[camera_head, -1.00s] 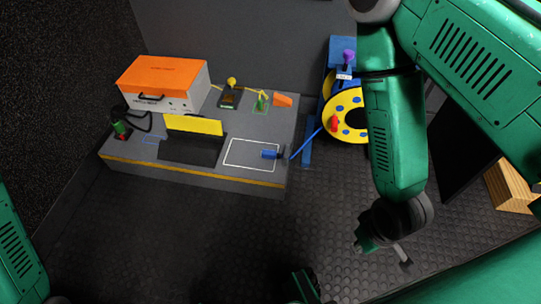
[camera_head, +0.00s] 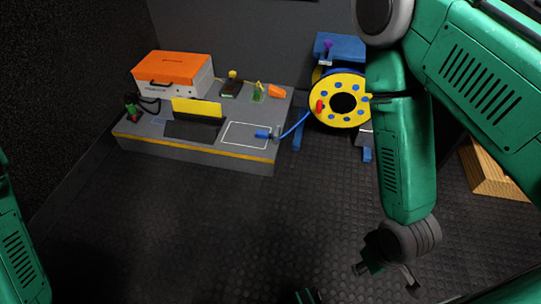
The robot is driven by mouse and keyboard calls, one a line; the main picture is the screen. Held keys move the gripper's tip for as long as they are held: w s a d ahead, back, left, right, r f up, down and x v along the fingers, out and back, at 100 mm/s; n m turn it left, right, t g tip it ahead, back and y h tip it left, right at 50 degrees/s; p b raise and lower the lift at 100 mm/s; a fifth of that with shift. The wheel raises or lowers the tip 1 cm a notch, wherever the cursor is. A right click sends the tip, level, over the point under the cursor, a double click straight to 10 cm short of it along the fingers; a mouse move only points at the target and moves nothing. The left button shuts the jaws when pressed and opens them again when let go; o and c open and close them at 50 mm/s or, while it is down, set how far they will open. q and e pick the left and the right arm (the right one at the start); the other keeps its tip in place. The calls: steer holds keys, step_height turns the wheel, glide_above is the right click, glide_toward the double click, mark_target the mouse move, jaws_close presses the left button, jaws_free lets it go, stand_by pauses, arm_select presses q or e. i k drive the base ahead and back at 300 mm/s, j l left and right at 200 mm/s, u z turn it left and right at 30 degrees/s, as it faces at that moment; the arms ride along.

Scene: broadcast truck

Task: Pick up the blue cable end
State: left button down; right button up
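The blue cable end (camera_head: 263,134) lies on the grey platform (camera_head: 200,146), at the right side of a white outlined rectangle (camera_head: 246,124). A blue cable (camera_head: 298,124) runs from it to the yellow reel (camera_head: 325,88). My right gripper (camera_head: 386,279) hangs over the dark floor at the lower right, well apart from the cable end. Its fingers are spread and nothing shows between them. A small green and black part at the bottom edge (camera_head: 308,296) looks like part of my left gripper; its fingers are cut off by the frame.
An orange-topped case (camera_head: 173,72), a yellow and black panel (camera_head: 196,108) and several small items stand on the platform. A blue stand (camera_head: 341,47) carries the reel. A wooden block (camera_head: 494,172) is at the right. The ribbed floor (camera_head: 200,220) before the platform is clear.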

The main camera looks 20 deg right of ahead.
mark_target(259, 134)
steer(key=k+u, duration=0.2)
steer(key=u, duration=0.2)
steer(key=k+u, duration=0.15)
steer(key=u, duration=0.25)
steer(key=k+j+u, duration=0.15)
steer(key=u, duration=0.3)
steer(key=i+l+u, duration=0.15)
steer(key=l+u, duration=0.15)
steer(key=l, duration=0.65)
steer(key=l+u, duration=0.35)
steer(key=l, duration=0.65)
steer(key=i, duration=0.05)
